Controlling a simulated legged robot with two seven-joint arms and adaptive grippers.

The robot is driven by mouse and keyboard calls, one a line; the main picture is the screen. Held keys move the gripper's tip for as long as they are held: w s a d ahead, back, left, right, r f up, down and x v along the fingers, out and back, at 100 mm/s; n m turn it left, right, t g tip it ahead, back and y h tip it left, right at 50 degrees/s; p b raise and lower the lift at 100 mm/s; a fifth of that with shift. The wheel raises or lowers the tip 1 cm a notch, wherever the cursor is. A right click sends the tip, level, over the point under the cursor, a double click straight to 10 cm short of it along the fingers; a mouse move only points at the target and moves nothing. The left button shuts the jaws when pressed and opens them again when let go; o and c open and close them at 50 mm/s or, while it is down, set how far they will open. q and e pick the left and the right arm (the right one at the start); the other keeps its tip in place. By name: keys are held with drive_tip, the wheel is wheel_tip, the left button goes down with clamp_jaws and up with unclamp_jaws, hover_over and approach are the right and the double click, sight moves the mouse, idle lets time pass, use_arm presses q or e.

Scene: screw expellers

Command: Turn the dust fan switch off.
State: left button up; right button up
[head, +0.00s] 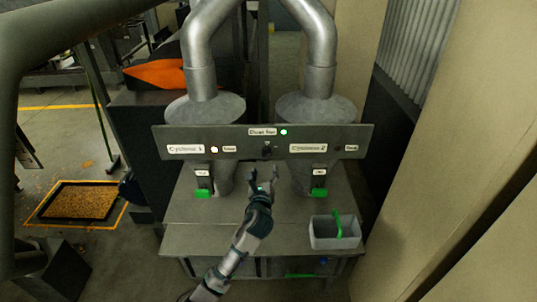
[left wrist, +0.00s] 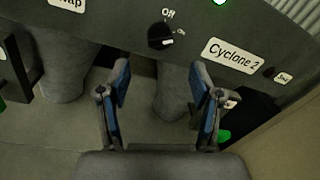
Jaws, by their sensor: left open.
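The dust fan switch (head: 267,149) is a black rotary knob in the middle of the grey panel (head: 375,137), under the "Dust fan" label (head: 262,132). A green lamp (head: 283,132) beside that label is lit. In the left wrist view the knob (left wrist: 160,37) has "Off" above it and a small, partly legible label at its right; its white mark sits at its lower right. My left gripper (head: 262,180) is open and empty, its fingers spread just below and in front of the knob, apart from it. The gripper also shows in the left wrist view (left wrist: 160,88). My right gripper is not in view.
Cyclone 1 (head: 205,108) and cyclone 2 (head: 316,106) stand behind the panel, with green-tipped parts (head: 203,194) below. An amber lamp (head: 214,149) is lit. A grey bin (head: 325,236) with a green handle stands right on the bench (head: 190,238). A beige wall closes the right side.

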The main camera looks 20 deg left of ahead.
sight(266, 155)
use_arm(q)
drive_tip(key=x, duration=0.7)
drive_tip(key=shift+w+a+p, duration=0.1)
drive_tip(key=shift+a+p, duration=0.25)
drive_tip(key=shift+p, duration=0.05)
drive_tip(key=shift+w+d, duration=0.25)
drive_tip(key=shift+w, duration=0.4)
drive_tip(key=shift+w+d, duration=0.25)
drive_tip(key=shift+d, duration=0.05)
drive_tip(key=shift+a, duration=0.45)
drive_tip(key=c, duration=1.1)
